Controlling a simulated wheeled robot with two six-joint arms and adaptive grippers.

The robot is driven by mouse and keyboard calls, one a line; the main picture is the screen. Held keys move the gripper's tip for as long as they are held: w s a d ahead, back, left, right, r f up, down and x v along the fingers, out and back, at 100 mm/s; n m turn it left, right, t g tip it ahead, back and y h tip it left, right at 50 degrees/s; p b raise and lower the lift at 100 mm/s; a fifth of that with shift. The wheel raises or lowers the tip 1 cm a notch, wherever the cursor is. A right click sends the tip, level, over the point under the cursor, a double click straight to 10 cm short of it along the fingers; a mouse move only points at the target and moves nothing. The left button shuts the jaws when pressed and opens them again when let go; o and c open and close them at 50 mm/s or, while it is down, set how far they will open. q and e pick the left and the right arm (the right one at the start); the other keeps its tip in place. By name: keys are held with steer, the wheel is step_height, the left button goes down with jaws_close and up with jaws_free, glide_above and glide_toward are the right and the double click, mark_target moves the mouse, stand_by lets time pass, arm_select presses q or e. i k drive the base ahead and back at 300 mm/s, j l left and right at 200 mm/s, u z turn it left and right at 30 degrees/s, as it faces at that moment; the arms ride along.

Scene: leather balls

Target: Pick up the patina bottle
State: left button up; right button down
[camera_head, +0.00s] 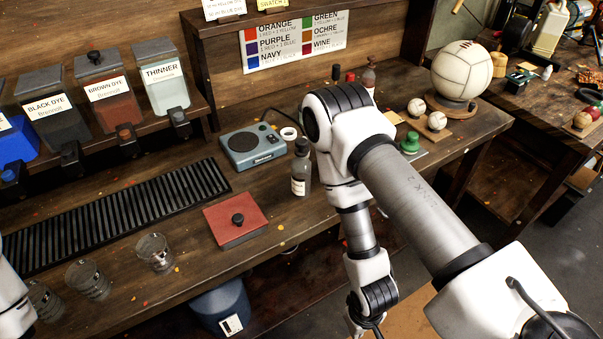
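A small dark bottle with a black cap and a white label (300,172) stands upright on the workbench, just left of my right arm. Its label is too small to read, so I cannot tell if it is the patina bottle. Another bottle (369,77) stands farther back, partly hidden behind my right arm. My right arm comes in from the lower right, bends above the bench and runs down past its front edge; its gripper is below the frame. A part of my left arm shows at the left edge, and its gripper is out of view.
Glass cups (155,253) stand at the front left of the bench. Dye containers (107,98) line the back left shelf.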

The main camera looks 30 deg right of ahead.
mark_target(300, 168)
steer(key=k+z, duration=0.5)
steer(key=k+l+z, duration=0.25)
steer(key=k+z, duration=0.2)
